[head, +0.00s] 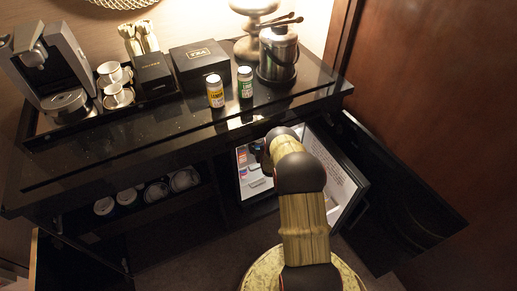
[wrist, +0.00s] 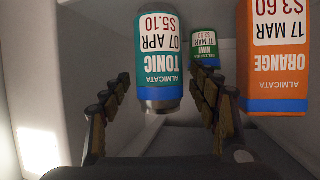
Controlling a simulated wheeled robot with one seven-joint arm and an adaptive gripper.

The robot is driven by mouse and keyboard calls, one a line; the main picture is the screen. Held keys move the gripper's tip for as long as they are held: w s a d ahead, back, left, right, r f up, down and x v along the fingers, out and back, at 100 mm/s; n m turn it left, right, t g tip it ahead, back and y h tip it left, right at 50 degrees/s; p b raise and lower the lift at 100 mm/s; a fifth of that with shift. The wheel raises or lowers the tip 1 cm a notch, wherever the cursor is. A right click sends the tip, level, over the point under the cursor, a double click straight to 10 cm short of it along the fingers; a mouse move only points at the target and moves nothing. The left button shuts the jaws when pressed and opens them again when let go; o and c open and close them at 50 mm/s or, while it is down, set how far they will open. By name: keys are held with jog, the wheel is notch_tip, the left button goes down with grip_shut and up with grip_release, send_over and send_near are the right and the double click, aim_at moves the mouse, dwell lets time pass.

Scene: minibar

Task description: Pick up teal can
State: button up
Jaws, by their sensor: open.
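The teal can (wrist: 160,55), labelled TONIC with a blue band, is at the upper middle of the wrist view. Its text appears upside down there. My gripper (wrist: 161,82) is open, with one finger on each side of the can. A gap shows between the can and each finger, and the fingers are not closed on it. In the head view my arm reaches into the open minibar fridge (head: 345,181) under the counter. The can and my fingertips cannot be made out there.
In the wrist view an orange carton (wrist: 272,60) stands close to the right finger, and a small green KIWI container (wrist: 206,47) sits farther back. The pale fridge wall (wrist: 50,90) is on the left.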

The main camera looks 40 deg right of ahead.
jog(key=shift+c, duration=1)
jog(key=c, duration=1.1)
jog(key=shift+c, duration=0.8)
jog(key=shift+c, duration=0.7)
jog(key=shift+r, duration=0.1)
